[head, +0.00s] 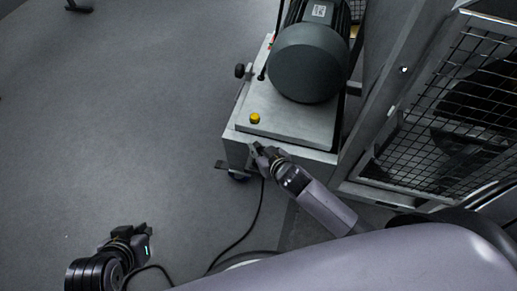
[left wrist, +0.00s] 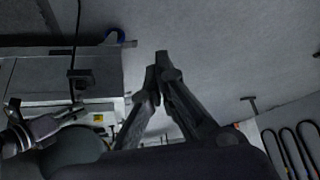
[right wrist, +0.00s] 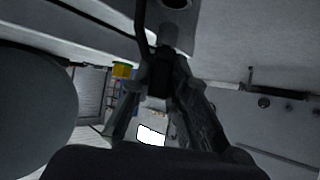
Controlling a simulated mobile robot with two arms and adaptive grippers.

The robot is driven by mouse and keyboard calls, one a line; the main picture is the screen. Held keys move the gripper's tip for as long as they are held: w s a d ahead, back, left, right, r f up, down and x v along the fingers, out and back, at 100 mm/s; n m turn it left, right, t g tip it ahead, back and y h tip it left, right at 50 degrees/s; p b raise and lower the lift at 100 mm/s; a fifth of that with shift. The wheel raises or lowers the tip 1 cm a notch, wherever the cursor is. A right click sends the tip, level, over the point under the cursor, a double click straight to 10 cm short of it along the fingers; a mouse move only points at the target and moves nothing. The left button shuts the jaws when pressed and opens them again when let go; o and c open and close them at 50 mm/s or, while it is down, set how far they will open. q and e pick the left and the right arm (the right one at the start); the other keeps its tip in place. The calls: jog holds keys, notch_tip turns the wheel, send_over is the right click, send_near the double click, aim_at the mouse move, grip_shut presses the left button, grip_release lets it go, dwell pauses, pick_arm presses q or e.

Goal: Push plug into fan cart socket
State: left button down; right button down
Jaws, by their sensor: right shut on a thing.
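My right gripper (head: 260,151) is at the front side of the fan cart (head: 238,137). In the right wrist view its fingers (right wrist: 160,82) are closed around a dark plug (right wrist: 168,42), with a black cable rising beside it. A dark round opening (right wrist: 177,4) shows beyond the plug on a grey face; I cannot tell for certain that it is the socket. The plug appears apart from this opening. My left gripper (head: 146,238) is over the floor, away from the cart; in the left wrist view its fingertips (left wrist: 157,76) come together with nothing visible between them.
A dark motor (head: 308,62) and a yellow button (head: 255,118) are on the cart top. A mesh guard (head: 440,110) stands right of the cart. The black cable (head: 250,222) runs down to the floor. The grey floor (head: 120,110) at left is clear.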

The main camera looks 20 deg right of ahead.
jog(key=shift+f+b, duration=0.7)
jog(key=shift+b, duration=0.05)
jog(key=shift+f, duration=0.15)
pick_arm(q)
jog(key=w+d+r+t+h, duration=0.1)
jog(key=w+d+r+t, duration=0.2)
jog(key=w+r+t, duration=0.2)
jog(key=shift+w+r, duration=0.3)
jog(key=shift+w, duration=1.25)
jog(key=shift+w+r+t+b, duration=0.1)
jog(key=shift+t+b, duration=0.2)
pick_arm(e)
jog(key=shift+f, duration=0.2)
pick_arm(q)
jog(key=shift+w+d+r+h, duration=0.15)
jog(key=shift+r+h, duration=0.05)
jog(key=shift+h, duration=0.2)
pick_arm(e)
jog(key=shift+f, duration=0.2)
pick_arm(q)
jog(key=shift+w+d+r+t, duration=0.15)
jog(key=shift+w+r+t, duration=0.3)
jog(key=shift+r+t, duration=0.2)
pick_arm(e)
jog(key=shift+f, duration=0.35)
pick_arm(q)
jog(key=shift+r, duration=0.1)
pick_arm(e)
jog(key=shift+f, duration=0.1)
